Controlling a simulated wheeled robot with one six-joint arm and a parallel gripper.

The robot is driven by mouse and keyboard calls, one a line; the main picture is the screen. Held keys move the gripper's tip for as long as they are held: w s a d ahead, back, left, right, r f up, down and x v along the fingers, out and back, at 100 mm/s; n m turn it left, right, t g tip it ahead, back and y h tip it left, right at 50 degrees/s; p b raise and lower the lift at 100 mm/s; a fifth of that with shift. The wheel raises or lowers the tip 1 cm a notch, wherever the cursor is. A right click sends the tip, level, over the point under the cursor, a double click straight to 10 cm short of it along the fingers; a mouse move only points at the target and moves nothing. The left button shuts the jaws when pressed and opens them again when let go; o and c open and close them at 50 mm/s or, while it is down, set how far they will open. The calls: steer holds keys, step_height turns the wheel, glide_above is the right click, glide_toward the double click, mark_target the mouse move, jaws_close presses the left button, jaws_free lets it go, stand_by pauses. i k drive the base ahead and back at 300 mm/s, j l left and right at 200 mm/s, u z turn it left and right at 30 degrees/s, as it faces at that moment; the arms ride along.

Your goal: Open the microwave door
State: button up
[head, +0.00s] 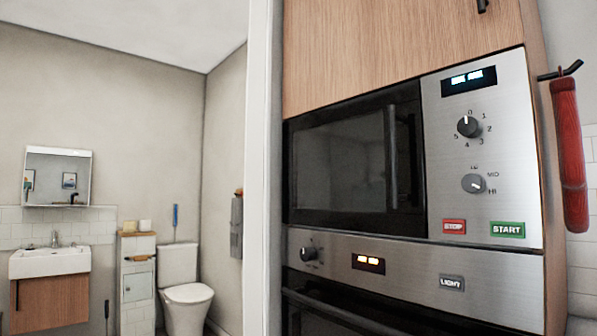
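The microwave (484,157) is built into a tall wood-fronted cabinet at the right of the head view. Its dark glass door (341,168) looks closed, flush with the steel panel. A dark vertical handle (391,158) stands at the door's right side, next to the control panel. The panel has two knobs, a lit display, a red STOP button (454,227) and a green START button (508,230). My gripper is not in view.
An oven (376,270) sits directly below the microwave. A wooden cupboard door (396,45) is above. A red hanging item (569,155) is on a hook at the cabinet's right side. A bathroom with a sink (49,261) and toilet (186,293) lies to the left.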

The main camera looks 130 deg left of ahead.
mark_target(405, 200)
steer(key=u, duration=3.55)
